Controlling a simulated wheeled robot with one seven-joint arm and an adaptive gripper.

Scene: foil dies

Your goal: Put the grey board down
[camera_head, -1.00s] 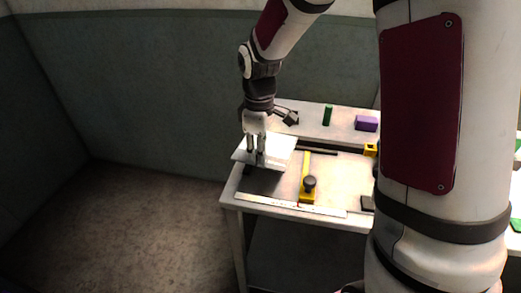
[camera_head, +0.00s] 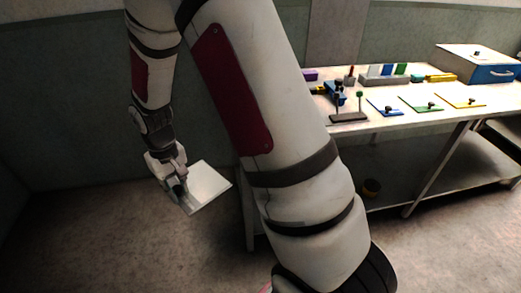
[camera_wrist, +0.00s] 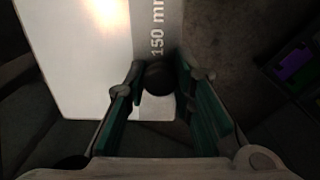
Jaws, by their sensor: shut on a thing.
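The grey board (camera_head: 208,184) is a flat, pale plate held off the left end of the workbench, above the floor. In the wrist view the board (camera_wrist: 95,60) fills the upper left, with "150 mm" printed along its edge. My gripper (camera_head: 180,190) is at the board's left side in the head view. In the wrist view the fingers of my gripper (camera_wrist: 160,90) are around a round black knob (camera_wrist: 158,77) at the board's edge. The exact contact of the fingers is hard to see.
The workbench (camera_head: 445,112) stands at right. On it are a blue plate (camera_head: 378,109), a green plate (camera_head: 415,104), a yellow plate (camera_head: 470,103) and a blue-fronted drawer box (camera_head: 480,64). My arm hides its left end. Floor at lower left (camera_head: 90,235) is clear.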

